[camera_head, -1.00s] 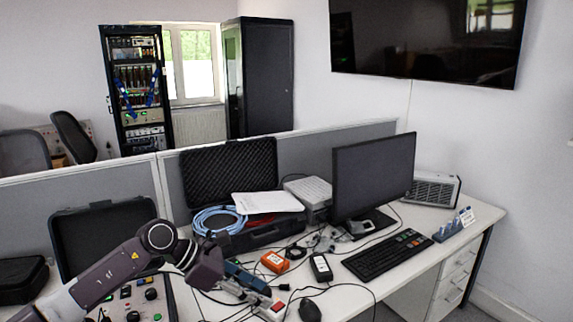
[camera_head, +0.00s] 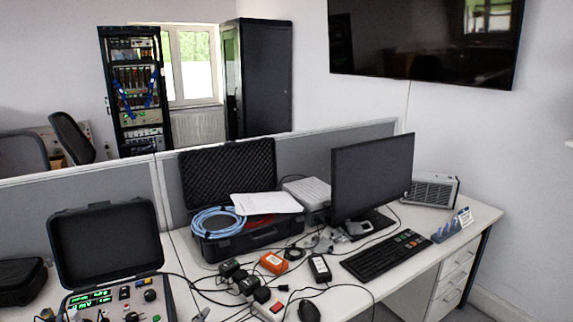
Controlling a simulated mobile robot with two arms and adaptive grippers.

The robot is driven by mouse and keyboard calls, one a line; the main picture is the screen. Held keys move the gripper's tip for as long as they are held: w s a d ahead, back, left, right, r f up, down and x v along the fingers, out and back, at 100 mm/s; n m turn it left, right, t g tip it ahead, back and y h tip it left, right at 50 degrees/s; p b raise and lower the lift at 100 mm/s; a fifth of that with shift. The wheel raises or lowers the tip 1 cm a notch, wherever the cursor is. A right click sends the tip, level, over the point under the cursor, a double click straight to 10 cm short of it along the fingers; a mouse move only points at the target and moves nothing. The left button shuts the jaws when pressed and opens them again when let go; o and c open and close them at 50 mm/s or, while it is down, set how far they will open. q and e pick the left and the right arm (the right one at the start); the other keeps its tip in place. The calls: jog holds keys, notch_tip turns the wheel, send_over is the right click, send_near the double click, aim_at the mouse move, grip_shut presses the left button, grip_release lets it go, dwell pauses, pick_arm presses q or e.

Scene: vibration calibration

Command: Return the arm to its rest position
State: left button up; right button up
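Neither of my grippers is in view, and no part of my arms can be made out. The desk (camera_head: 350,297) in front of me is unobstructed by my arms. An open black case (camera_head: 107,243) with a control panel (camera_head: 130,302) of knobs and a lit green display (camera_head: 90,300) stands at the lower left. Several small black blocks (camera_head: 248,284) with cables stand right of it, beside an orange device (camera_head: 272,263).
A monitor (camera_head: 372,177), a keyboard (camera_head: 385,256) and a mouse (camera_head: 309,311) occupy the right of the desk. A second open case (camera_head: 228,172) holds a blue cable coil (camera_head: 217,222) and papers (camera_head: 266,203). Loose cables cross the front. A grey partition (camera_head: 310,150) runs behind.

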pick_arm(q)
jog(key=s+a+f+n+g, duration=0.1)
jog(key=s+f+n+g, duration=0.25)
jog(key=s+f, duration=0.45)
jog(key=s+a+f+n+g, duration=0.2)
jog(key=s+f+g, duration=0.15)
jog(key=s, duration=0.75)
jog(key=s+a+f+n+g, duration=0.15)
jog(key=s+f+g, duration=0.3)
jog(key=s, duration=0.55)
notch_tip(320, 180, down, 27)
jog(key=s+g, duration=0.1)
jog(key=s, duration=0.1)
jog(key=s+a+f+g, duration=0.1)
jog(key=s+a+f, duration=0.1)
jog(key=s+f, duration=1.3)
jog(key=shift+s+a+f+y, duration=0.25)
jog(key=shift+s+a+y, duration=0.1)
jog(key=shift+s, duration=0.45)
